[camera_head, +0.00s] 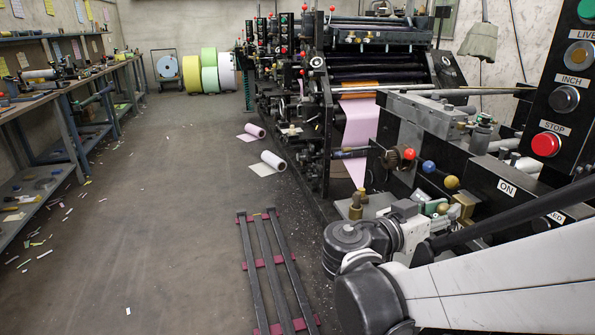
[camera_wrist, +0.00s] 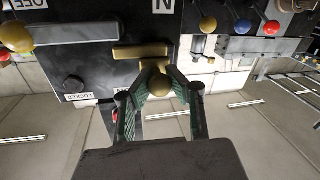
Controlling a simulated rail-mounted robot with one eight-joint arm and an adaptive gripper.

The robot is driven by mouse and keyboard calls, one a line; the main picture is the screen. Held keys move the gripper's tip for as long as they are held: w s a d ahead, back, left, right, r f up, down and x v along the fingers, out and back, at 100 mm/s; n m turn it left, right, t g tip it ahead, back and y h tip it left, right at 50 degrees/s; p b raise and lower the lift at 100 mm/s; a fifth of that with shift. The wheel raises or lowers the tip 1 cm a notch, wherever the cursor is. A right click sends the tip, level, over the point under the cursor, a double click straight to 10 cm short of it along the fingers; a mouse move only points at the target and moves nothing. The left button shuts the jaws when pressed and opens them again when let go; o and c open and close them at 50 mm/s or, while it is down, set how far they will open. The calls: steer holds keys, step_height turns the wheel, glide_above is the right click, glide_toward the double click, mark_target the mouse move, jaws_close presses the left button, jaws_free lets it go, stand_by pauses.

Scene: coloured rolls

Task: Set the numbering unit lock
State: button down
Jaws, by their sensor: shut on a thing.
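The numbering unit lock seems to be the brass lever, whose round knob (camera_wrist: 160,85) lies between the fingers of my gripper (camera_wrist: 162,80) in the wrist view. My gripper is shut on this knob. Brass bars (camera_wrist: 140,52) lie just beyond the knob on a black panel (camera_wrist: 90,70). In the head view my gripper (camera_head: 447,207) is at the press's near side, by a brass block (camera_head: 466,201); the knob cannot be made out there.
Yellow (camera_head: 451,182), blue (camera_head: 428,166) and red (camera_head: 408,153) ball knobs stand close beyond my gripper. An ON label (camera_head: 507,188) and a red STOP button (camera_head: 546,144) are on the right. A slatted pallet (camera_head: 268,262) lies on the floor; open floor extends left.

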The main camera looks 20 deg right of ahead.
steer(key=s, duration=0.3)
steer(key=shift+s+a+p, duration=0.1)
steer(key=shift+s+p, duration=0.2)
steer(key=shift+p, duration=0.1)
steer(key=c, duration=1.5)
jaws_free()
steer(key=shift+a, duration=0.1)
steer(key=shift+s+a, duration=0.25)
steer(key=shift+a, duration=1.7)
steer(key=shift+s+a, duration=0.3)
steer(key=shift+a, duration=1.7)
steer(key=shift+s+a, duration=0.25)
steer(key=shift+a, duration=1.7)
